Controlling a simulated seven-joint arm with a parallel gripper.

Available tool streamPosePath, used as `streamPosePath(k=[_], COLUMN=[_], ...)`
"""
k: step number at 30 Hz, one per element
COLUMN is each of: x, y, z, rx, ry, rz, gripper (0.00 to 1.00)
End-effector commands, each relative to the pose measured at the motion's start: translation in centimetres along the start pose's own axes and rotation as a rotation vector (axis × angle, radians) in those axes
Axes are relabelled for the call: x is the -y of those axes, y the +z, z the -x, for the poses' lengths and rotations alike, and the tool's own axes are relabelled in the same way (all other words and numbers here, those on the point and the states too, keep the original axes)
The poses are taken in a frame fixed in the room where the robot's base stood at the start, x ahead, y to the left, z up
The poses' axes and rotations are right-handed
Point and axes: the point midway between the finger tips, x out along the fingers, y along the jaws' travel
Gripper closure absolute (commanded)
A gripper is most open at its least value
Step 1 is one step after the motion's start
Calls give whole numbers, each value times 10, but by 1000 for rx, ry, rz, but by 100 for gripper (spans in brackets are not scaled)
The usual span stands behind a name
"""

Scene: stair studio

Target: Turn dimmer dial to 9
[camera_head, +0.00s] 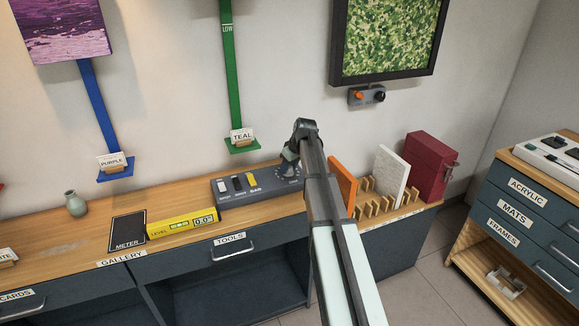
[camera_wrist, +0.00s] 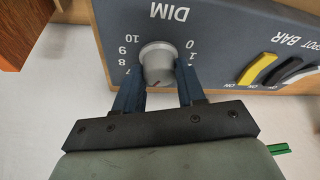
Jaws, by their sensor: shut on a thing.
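The dimmer dial (camera_wrist: 157,60) is a light grey round knob marked DIM on the dark grey control box (camera_wrist: 225,28). Numbers ring it, upside down in the wrist view: 10, 9, 8 and 7 on the left, 0 and 1 on the right. A small reddish mark shows low on the knob; I cannot tell which number it points at. My gripper (camera_wrist: 158,80) has its two blue fingers on either side of the knob, shut on it. In the head view my gripper (camera_head: 290,166) is at the box's right end and hides most of the dial.
The box (camera_head: 232,200) also carries white, black and yellow switches. A yellow level (camera_head: 182,224) and a black METER plate (camera_head: 128,232) lie to its left. An orange panel (camera_head: 342,181) and a wooden rack (camera_head: 370,203) stand close on the right of my arm.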

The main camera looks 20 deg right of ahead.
Motion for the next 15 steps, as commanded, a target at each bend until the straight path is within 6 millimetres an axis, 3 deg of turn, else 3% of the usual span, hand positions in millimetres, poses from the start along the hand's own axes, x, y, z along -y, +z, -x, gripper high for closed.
streamPosePath(k=[15], x=[4], y=[-2], z=[0], rx=[-3], ry=[187], rz=[-449], gripper=[91])
